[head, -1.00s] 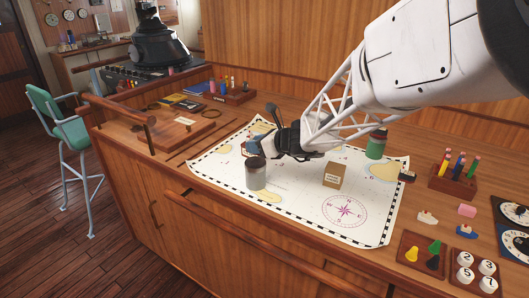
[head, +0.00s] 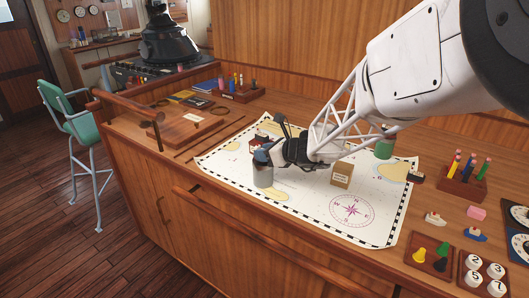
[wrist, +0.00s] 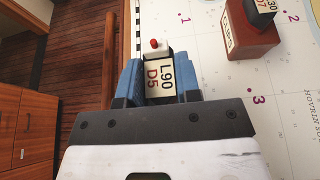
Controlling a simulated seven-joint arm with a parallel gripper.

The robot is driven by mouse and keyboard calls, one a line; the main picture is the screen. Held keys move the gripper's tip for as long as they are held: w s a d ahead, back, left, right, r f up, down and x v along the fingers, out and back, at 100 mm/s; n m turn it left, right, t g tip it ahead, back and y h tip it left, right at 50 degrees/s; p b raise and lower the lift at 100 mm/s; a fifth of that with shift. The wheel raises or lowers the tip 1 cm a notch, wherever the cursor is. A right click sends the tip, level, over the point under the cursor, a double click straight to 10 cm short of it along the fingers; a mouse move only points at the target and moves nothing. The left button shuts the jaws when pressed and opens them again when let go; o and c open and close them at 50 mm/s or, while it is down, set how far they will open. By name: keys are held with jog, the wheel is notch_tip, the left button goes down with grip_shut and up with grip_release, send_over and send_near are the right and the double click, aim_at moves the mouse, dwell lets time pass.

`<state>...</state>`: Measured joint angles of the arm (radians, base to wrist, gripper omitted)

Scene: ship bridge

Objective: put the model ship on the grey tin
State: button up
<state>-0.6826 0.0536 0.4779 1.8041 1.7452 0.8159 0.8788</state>
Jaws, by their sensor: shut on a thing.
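The model ship (wrist: 160,76) is between the blue fingers of my gripper (wrist: 160,84) in the wrist view. It is pale, with a red knob on a white block and a deck label reading L90 D5. In the head view my gripper (head: 262,157) is right above the grey tin (head: 263,178), which stands upright on the chart. The fingers hide the tin's top and the ship there, so I cannot tell whether ship and tin touch. The tin does not show clearly in the wrist view.
A red box labelled CLIPS (wrist: 251,40) carries a small dark thing, close to my gripper. A cardboard box (head: 342,175) and a green container (head: 384,148) stand on the chart (head: 300,205). The chart's front middle is clear.

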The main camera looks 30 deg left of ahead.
jog(key=o, duration=0.9)
jog(key=shift+r, duration=0.15)
jog(key=shift+d, duration=0.15)
jog(key=v, duration=1.1)
jog(key=shift+d+r, duration=0.15)
jog(key=shift+d, duration=0.2)
